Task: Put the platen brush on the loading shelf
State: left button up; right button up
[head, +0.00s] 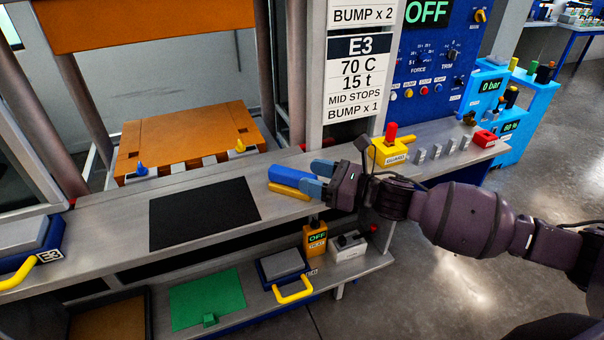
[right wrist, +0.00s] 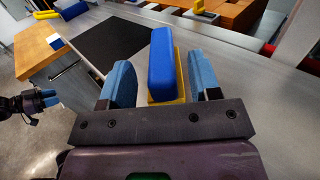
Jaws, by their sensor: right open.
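The platen brush (head: 286,174), a blue block on a yellow base, lies on the upper grey ledge, right of a black mat (head: 204,212). My right gripper (head: 317,177) is open at the brush's right end. In the right wrist view the brush (right wrist: 162,65) stands between the spread blue fingers of my right gripper (right wrist: 163,82), with a gap on its left. My left gripper (right wrist: 42,104) is small at the left edge of that view; its opening is unclear. Which surface is the loading shelf is not labelled; a lower grey shelf (head: 372,263) also shows.
The lower shelf bears a green mat (head: 207,299), a grey-topped block with a yellow handle (head: 284,265) and an orange OFF box (head: 315,238). A yellow box with a red knob (head: 390,150) stands right of the gripper. An orange press platen (head: 190,140) is behind the ledge.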

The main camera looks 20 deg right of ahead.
jog(key=v, duration=0.8)
jog(key=shift+s+d+b, duration=0.15)
jog(key=shift+s+b, duration=0.1)
jog(key=shift+b, duration=0.15)
